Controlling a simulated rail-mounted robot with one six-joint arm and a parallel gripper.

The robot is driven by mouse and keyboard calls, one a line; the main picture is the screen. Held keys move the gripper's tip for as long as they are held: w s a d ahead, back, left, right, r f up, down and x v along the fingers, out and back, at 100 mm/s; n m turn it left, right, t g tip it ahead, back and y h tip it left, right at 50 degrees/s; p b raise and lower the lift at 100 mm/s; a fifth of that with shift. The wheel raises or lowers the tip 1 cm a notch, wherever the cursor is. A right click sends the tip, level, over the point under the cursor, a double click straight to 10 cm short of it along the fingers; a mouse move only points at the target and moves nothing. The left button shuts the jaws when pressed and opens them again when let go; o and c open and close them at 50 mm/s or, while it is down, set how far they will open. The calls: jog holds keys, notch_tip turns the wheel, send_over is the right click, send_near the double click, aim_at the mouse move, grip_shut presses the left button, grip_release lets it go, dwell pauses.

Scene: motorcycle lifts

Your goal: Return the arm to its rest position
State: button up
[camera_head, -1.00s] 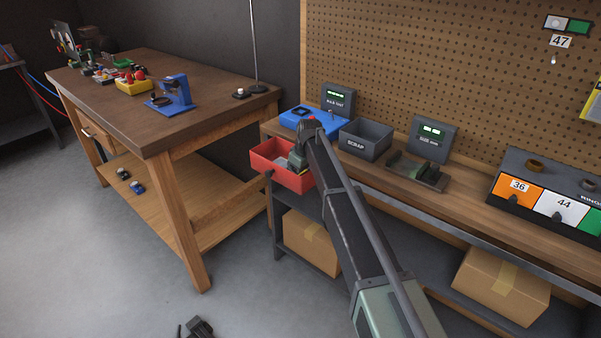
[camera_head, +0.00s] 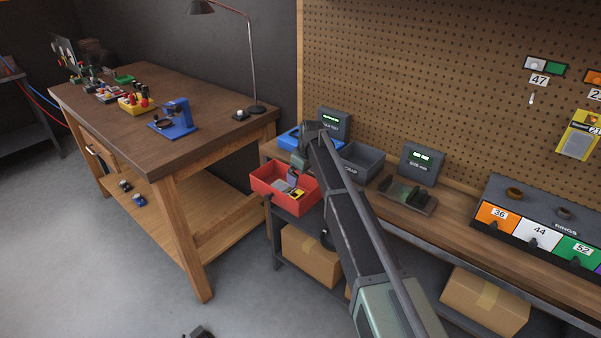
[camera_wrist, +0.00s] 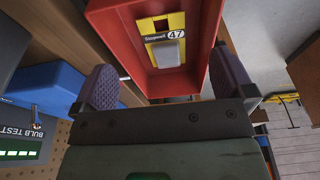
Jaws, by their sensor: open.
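My gripper (camera_head: 297,172) is at the far end of my arm, over the back part of the red bin (camera_head: 268,185) at the left end of the shelf bench. In the wrist view its two purple pads (camera_wrist: 162,82) stand wide apart with nothing between them. The red bin (camera_wrist: 110,42) lies beyond the pads there. A yellow package (camera_wrist: 158,28) marked 47, with a grey block on its front, lies in the bin. The package (camera_head: 297,194) also shows small in the head view. My arm hides part of the bench.
A blue tray (camera_head: 290,138), the bulb test box (camera_head: 334,123), a grey scrap bin (camera_head: 361,162) and a size display (camera_head: 421,163) stand close to my arm. A ring holder (camera_head: 525,207) stands to the right. A wooden table (camera_head: 150,108) is at left; open floor lies in front.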

dwell(0.5)
jog(key=s+d+m, duration=0.3)
jog(key=s+d, duration=0.3)
jog(key=s, duration=0.6)
jog(key=s+d+m+g+h, duration=0.1)
jog(key=s+d+m, duration=0.3)
jog(key=s, duration=0.9)
jog(key=s+d+m, duration=0.3)
jog(key=s+d, duration=0.6)
jog(key=s, duration=0.3)
jog(key=shift+s+f+h, duration=0.25)
jog(key=shift+s+h, duration=0.05)
jog(key=shift+h, duration=0.1)
